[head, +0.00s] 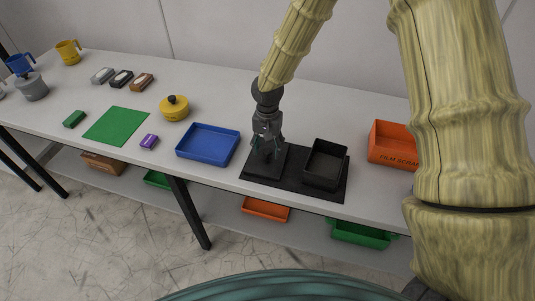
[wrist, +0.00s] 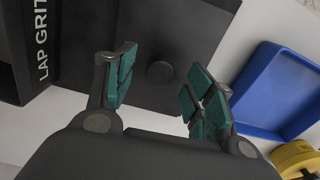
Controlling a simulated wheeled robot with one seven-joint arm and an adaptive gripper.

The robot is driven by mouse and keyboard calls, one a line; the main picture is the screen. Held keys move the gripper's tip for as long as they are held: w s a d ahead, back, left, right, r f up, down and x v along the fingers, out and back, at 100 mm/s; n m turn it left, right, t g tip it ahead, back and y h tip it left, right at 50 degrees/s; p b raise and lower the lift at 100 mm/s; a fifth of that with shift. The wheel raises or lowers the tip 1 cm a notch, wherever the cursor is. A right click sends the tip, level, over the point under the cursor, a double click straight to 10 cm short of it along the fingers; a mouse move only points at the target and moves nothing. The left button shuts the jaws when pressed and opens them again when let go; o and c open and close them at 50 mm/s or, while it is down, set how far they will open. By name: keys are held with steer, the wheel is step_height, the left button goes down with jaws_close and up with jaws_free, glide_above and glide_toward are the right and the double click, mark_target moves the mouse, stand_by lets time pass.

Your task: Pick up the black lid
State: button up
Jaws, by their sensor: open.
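The black lid (head: 258,171) lies flat on a dark mat (head: 322,194), to the left of an open black box (head: 325,164). In the wrist view the lid (wrist: 190,30) is a dark square plate with a round knob (wrist: 160,73) on top. My gripper (head: 266,145) is above the lid, pointing down, and partly hides it in the head view. In the wrist view my gripper (wrist: 161,72) is open, with its green-padded fingers on either side of the knob in the picture. I cannot tell how high the fingertips are above the knob.
The black box, marked "LAP GRIT" (wrist: 43,48), stands close beside the lid. A blue tray (head: 208,143) is to the left and an orange bin (head: 393,145) to the right.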

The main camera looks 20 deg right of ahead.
steer(key=shift+f, duration=1.05)
steer(key=c, duration=1.1)
steer(key=shift+c, duration=0.2)
